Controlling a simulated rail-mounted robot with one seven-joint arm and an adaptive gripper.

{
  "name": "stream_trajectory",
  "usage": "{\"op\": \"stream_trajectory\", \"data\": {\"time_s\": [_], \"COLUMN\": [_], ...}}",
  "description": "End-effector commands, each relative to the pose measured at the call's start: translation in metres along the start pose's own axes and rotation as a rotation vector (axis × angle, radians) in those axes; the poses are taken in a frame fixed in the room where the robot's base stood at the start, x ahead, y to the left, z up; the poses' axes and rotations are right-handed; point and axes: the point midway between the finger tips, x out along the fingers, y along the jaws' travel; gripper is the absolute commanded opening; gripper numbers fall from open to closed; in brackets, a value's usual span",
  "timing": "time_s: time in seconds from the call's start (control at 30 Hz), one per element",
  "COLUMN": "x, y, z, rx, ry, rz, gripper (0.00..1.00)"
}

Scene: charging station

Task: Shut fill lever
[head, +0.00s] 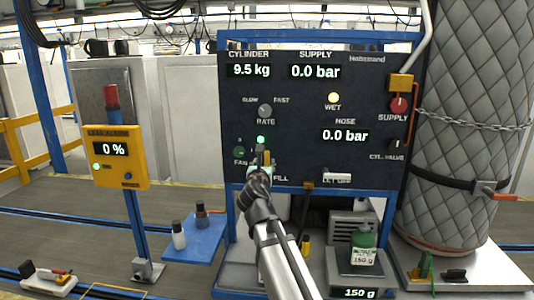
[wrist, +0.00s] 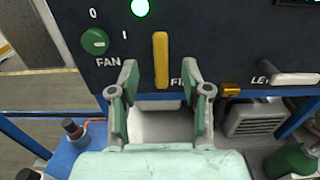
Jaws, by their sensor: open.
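The fill lever is a yellow bar (wrist: 161,60) standing upright on the dark panel above the partly hidden FILL label. In the head view its yellow part (head: 267,157) shows just above my gripper, which hides the rest. My gripper (wrist: 160,78) is open and empty, with one green-padded finger on each side of the lever's lower end. In the head view my gripper (head: 261,172) is at the panel's lower left. I cannot tell whether the fingers touch the lever.
Left of the lever is the green FAN knob (wrist: 94,41), with a lit green lamp (wrist: 140,7) above. To the right are a brass fitting (wrist: 231,89) and the white LET OFF handle (wrist: 295,79). A green bottle (head: 363,240) stands on a scale below.

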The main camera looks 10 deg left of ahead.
Motion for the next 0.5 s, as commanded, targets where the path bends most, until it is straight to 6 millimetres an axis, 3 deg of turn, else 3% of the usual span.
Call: {"op": "stream_trajectory", "data": {"time_s": [0.03, 0.2, 0.5], "x": [0.015, 0.047, 0.086], "y": [0.001, 0.001, 0.001], "z": [0.003, 0.003, 0.001], "rx": [0.0, 0.001, 0.002], "ry": [0.0, 0.001, 0.0], "rz": [-0.001, -0.001, 0.0], "gripper": [0.48, 0.48, 0.48]}}
